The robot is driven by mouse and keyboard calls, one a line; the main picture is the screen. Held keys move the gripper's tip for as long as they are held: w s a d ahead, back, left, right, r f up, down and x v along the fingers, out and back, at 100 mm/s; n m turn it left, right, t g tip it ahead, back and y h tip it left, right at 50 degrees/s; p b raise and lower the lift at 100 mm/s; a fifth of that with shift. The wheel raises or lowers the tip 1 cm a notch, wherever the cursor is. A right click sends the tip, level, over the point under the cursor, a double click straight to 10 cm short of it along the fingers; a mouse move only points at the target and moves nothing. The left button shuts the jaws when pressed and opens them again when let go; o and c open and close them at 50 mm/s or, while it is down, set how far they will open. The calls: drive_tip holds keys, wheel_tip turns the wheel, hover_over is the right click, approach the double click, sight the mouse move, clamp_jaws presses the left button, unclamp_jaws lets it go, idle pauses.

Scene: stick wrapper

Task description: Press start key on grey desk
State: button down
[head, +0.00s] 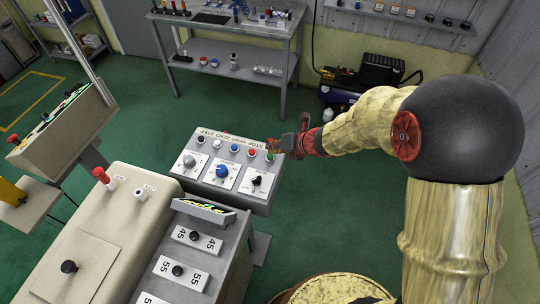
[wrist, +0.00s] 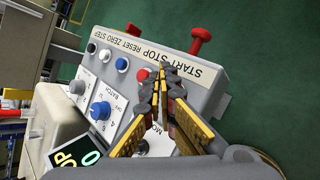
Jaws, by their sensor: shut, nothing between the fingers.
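The grey desk (head: 228,200) is a slant-topped console with a row of round keys and a printed label strip reading STOP, RESET, ZERO, STEP; START also shows on the strip (wrist: 200,70) in the wrist view. A green key (head: 269,157) sits at the row's right end in the head view, beside a red key (head: 251,152). My gripper (head: 272,146) is shut and empty at that end of the row. In the wrist view its fingertips (wrist: 163,74) lie over the START end, hiding the key there. I cannot tell whether they touch it.
Blue, white and black keys continue the row. Below are panels with knobs, including a large blue knob (head: 222,171). A beige machine (head: 95,235) adjoins at left. Two red-topped posts, one here (wrist: 200,38), stand beyond the desk edge in the wrist view. Green floor lies beyond.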

sight(272, 155)
drive_tip(key=shift+f, duration=0.15)
idle(0.5)
drive_tip(key=shift+f+b, duration=0.3)
drive_tip(key=shift+f+b, duration=0.4)
drive_tip(key=shift+f, duration=0.05)
idle(0.8)
drive_tip(key=shift+r, duration=0.15)
drive_tip(key=shift+r+p, duration=0.8)
drive_tip(key=shift+p, duration=0.1)
wheel_tip(272, 155, up, 5)
drive_tip(key=p, duration=0.4)
drive_tip(key=shift+p, duration=0.35)
idle(0.5)
